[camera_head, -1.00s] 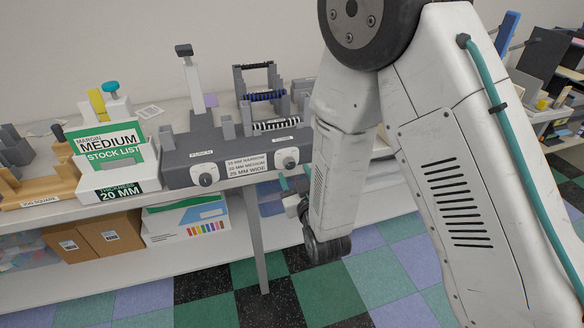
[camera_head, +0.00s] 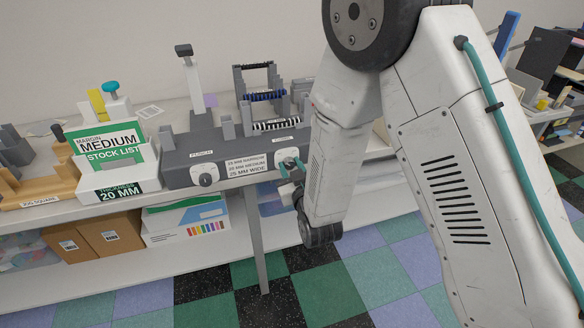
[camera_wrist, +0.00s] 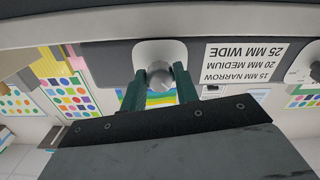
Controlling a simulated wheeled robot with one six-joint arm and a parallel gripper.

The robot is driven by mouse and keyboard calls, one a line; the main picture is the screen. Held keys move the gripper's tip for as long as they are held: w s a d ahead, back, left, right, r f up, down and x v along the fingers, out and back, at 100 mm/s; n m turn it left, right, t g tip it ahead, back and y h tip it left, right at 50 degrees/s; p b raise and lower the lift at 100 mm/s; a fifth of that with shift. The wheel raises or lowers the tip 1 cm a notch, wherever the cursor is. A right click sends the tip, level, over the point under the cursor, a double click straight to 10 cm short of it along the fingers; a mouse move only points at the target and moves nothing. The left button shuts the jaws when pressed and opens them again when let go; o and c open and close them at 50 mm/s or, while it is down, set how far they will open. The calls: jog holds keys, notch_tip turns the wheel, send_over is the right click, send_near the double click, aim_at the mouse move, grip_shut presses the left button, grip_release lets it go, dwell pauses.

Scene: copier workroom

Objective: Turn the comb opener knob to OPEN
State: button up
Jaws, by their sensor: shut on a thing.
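The grey binding machine (camera_head: 232,152) stands on the counter with two round knobs on its front. The right knob (camera_head: 290,163), under a small label too blurred to read, is between the green fingers of my gripper (camera_head: 291,168). In the wrist view, which is upside down, the knob (camera_wrist: 160,75) shows as a grey cylinder on a white plate. My gripper (camera_wrist: 160,88) is shut on it, one finger on each side. The knob's pointer direction cannot be made out. The left knob (camera_head: 205,179), under the PUNCH label, is free.
A size label (camera_head: 246,166) sits between the knobs. A stock list box (camera_head: 120,178) stands left of the machine. Black and blue combs (camera_head: 265,96) hang on a rack behind. Cardboard boxes (camera_head: 110,231) lie on the lower shelf. The floor in front is clear.

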jog(key=shift+m, duration=0.3)
jog(key=m, duration=0.3)
jog(key=shift+m, duration=0.3)
jog(key=m, duration=0.4)
jog(key=shift+m, duration=0.3)
jog(key=m, duration=0.4)
jog(key=shift+m, duration=2.5)
jog(key=o, duration=1)
